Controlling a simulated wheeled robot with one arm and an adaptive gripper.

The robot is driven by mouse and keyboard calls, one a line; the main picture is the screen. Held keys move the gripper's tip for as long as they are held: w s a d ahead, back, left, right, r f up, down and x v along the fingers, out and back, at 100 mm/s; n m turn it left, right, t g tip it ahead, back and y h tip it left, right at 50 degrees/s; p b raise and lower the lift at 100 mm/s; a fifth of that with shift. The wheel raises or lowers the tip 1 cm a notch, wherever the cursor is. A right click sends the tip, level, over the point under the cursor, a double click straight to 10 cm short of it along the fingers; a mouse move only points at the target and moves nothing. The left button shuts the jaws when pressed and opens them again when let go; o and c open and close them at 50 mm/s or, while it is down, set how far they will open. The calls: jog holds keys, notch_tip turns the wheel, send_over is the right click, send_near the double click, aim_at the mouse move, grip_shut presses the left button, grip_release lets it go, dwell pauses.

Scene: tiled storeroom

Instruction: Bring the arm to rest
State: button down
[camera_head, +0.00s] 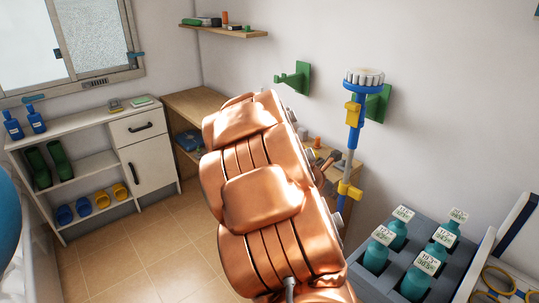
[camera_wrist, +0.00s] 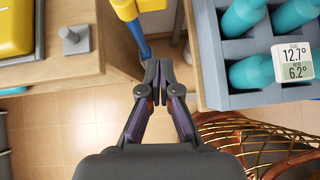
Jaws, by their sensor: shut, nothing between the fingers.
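My gripper (camera_wrist: 158,75) shows in the wrist view with its two dark fingers closed together at the tips and nothing between them. It points toward a narrow gap between a wooden surface at left and the grey crate (camera_wrist: 236,101) at right. A blue and yellow pole (camera_wrist: 139,38) stands just beyond the fingertips, slightly left; I cannot tell how far. In the head view my copper-coloured arm reaches up through the middle, and I cannot make out the gripper clearly there.
The long-handled brush (camera_head: 352,135) stands upright by the wall near green hooks (camera_head: 296,76). The crate (camera_head: 372,287) holds several teal bottles (camera_head: 397,234). A wooden bench (camera_head: 196,103) and white cabinet (camera_head: 150,165) stand behind. A wicker basket (camera_wrist: 223,122) is close at lower right. Floor (camera_head: 120,255) is clear at left.

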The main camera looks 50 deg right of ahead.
jog(key=a+r+m+y+p, duration=0.1)
jog(key=a+r+m, duration=0.45)
jog(key=a, duration=0.55)
jog(key=s+a+m+y, duration=0.2)
jog(key=s+a+m, duration=0.1)
jog(key=a, duration=0.8)
jog(key=s+a+r+m+y+p, duration=0.1)
jog(key=s+a+m+y, duration=0.2)
jog(key=a, duration=0.8)
jog(key=s+a+r+m+y+p, duration=0.1)
jog(key=s+a+m, duration=0.3)
jog(key=a, duration=0.8)
jog(key=shift+s+y, duration=0.15)
jog(key=shift+y, duration=0.75)
jog(key=shift+m, duration=0.25)
